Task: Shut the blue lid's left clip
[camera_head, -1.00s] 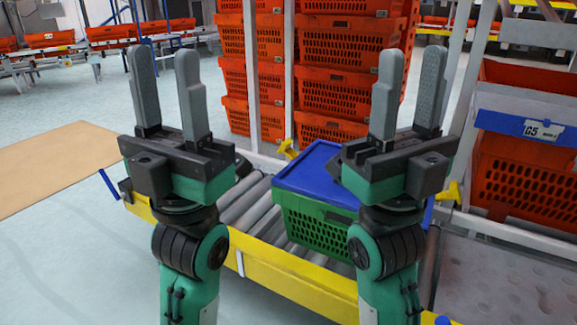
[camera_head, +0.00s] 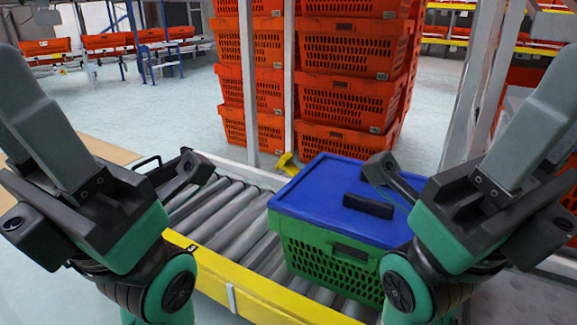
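The blue lid (camera_head: 320,190) lies flat on a green crate (camera_head: 330,262) on the roller conveyor, right of centre. A black bar (camera_head: 368,205) sits on the lid; I cannot tell whether it is a clip. The lid's right end is partly hidden behind my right arm. My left gripper (camera_head: 30,90) is tilted up and left, away from the crate. My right gripper (camera_head: 545,110) is tilted up and right, beside the lid. Neither touches the lid. One long grey finger shows clearly on each, so their opening cannot be judged. No held object shows.
The conveyor has grey rollers (camera_head: 225,215) and a yellow front rail (camera_head: 240,287). A yellow bracket (camera_head: 286,165) stands at its far edge by the lid. Stacked orange totes (camera_head: 345,90) stand behind, with grey posts in front. Rollers left of the crate are clear.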

